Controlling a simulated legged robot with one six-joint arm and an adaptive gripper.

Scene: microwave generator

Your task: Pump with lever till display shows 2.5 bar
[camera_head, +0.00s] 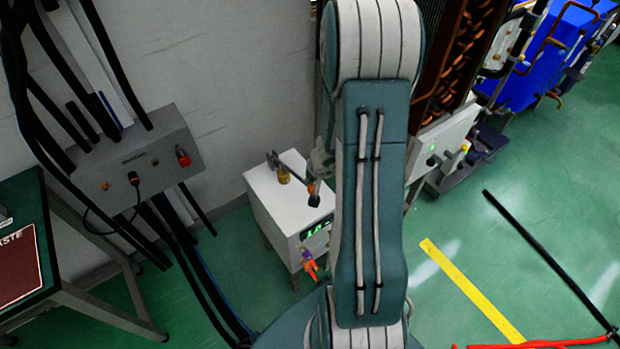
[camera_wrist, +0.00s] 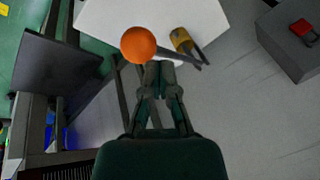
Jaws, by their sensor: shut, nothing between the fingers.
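The white pump box (camera_head: 283,208) stands on the green floor by the wall. Its green display (camera_head: 316,229) is partly hidden by my arm, and I cannot read it surely. A dark lever (camera_head: 294,173) runs across the top beside a yellow fitting (camera_head: 283,175). In the wrist view, the lever's orange ball knob (camera_wrist: 138,44) is close to the fingertips, just beyond and left of them. The yellow fitting (camera_wrist: 182,40) lies right of the knob. My gripper (camera_wrist: 160,70) is shut and empty; I cannot tell whether it touches the lever.
A grey wall box (camera_head: 140,165) with a red switch and hanging cables is at the left. A dark-green table (camera_head: 22,290) stands at the lower left. Orange fittings (camera_head: 309,265) stick out from the pump's front.

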